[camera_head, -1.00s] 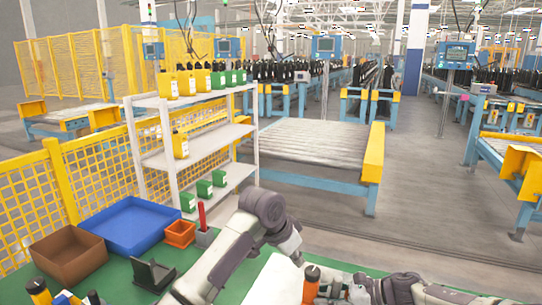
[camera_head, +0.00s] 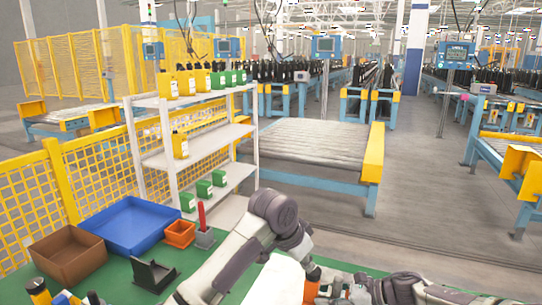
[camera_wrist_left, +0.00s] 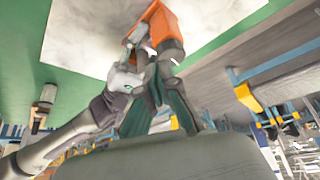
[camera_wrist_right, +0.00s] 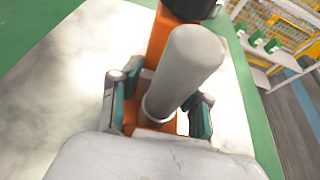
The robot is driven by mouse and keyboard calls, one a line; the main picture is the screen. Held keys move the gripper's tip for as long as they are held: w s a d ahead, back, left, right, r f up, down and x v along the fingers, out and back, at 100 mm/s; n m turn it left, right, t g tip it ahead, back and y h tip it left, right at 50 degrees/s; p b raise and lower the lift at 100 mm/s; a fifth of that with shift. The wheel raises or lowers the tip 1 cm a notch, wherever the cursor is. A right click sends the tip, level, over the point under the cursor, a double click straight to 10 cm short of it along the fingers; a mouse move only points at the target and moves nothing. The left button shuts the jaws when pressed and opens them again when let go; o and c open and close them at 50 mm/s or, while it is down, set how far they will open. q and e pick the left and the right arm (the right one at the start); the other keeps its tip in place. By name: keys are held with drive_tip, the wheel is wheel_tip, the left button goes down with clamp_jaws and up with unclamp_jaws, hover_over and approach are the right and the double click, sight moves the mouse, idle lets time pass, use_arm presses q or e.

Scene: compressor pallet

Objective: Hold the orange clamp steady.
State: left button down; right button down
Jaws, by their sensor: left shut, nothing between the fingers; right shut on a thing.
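The orange clamp (camera_head: 311,289) stands upright at the bottom of the head view, partly hidden by my grippers. My right gripper (camera_head: 328,287) is shut on it from the right. In the right wrist view, the right fingers (camera_wrist_right: 160,108) lie either side of the clamp's lower part (camera_wrist_right: 160,45), with a pale grey cylinder (camera_wrist_right: 190,70) in front of it. My left gripper (camera_head: 309,262) is shut and empty, close above the clamp's top. The left wrist view shows the left fingertips (camera_wrist_left: 165,85) near the clamp (camera_wrist_left: 155,22); whether they touch it is unclear.
The clamp is over a pale panel (camera_head: 268,285) on the green table (camera_head: 125,271). A blue tray (camera_head: 134,225), a brown box (camera_head: 67,256), a small orange bin (camera_head: 180,233) and a black holder (camera_head: 153,274) stand left. White shelves (camera_head: 200,145) with bottles stand behind.

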sight(306, 280)
use_arm(q)
drive_tip(key=shift+f, duration=2.5)
drive_tip(key=shift+w+d, duration=0.1)
drive_tip(key=shift+w, duration=0.15)
drive_tip(key=shift+w+a, duration=0.2)
drive_tip(key=shift+w+a, duration=0.35)
drive_tip(key=shift+w, duration=0.05)
drive_tip(key=shift+w+a+r, duration=0.1)
drive_tip(key=shift+w+a, duration=0.15)
drive_tip(key=shift+w, duration=0.2)
drive_tip(key=shift+a, duration=0.1)
